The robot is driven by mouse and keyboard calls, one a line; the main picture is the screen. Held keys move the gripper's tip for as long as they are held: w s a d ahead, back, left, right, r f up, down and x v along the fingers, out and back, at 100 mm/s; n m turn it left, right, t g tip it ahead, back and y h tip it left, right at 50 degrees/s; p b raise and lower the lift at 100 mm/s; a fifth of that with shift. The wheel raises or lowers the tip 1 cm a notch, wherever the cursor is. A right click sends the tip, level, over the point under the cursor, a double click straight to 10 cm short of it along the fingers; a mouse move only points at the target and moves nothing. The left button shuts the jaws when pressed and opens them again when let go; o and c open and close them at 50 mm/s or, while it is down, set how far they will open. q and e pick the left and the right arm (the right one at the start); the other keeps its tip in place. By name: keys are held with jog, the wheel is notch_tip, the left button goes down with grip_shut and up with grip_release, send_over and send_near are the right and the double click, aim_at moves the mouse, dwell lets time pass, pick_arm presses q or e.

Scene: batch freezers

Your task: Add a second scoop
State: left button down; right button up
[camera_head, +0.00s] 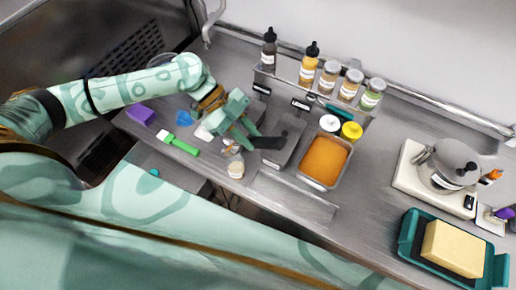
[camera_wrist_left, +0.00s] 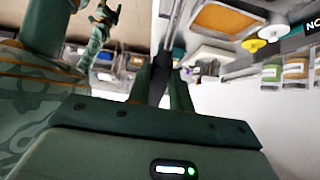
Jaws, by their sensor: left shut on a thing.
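My left gripper (camera_head: 254,137) is shut on a dark, flat handle-like thing (camera_head: 270,142), held above the metal pans at the counter's middle. In the left wrist view this dark thing (camera_wrist_left: 161,62) stands between the fingers; I cannot tell its far end. A pan of orange contents (camera_head: 325,160) lies just right of the gripper, and also shows in the wrist view (camera_wrist_left: 226,20). A small clear cup with pale contents (camera_head: 236,167) stands below and left of the gripper. In the wrist view, what looks like my right gripper (camera_wrist_left: 104,17) is small at the upper left.
Several sauce bottles and jars (camera_head: 330,75) stand on a rack behind. White (camera_head: 329,123) and yellow (camera_head: 351,131) lids lie near the pan. A metal pot (camera_head: 453,162) stands on a white scale at right, with a teal tray (camera_head: 409,245) in front. A green brush (camera_head: 180,145) lies left.

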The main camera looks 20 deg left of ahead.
pick_arm(q)
jog(key=a+h+b, duration=0.2)
jog(key=b, duration=0.1)
jog(key=a+h+b, duration=0.1)
jog(key=shift+w+a+r+b, duration=0.2)
jog(key=shift+w+a+b, duration=0.05)
jog(key=shift+b, duration=0.15)
jog(key=shift+w+a+r+g+h+b, duration=0.1)
jog(key=shift+a+r+g+h+b, duration=0.2)
jog(key=shift+a+h+b, duration=0.4)
jog(key=shift+a+r, duration=0.1)
jog(key=shift+r, duration=0.15)
dwell(0.3)
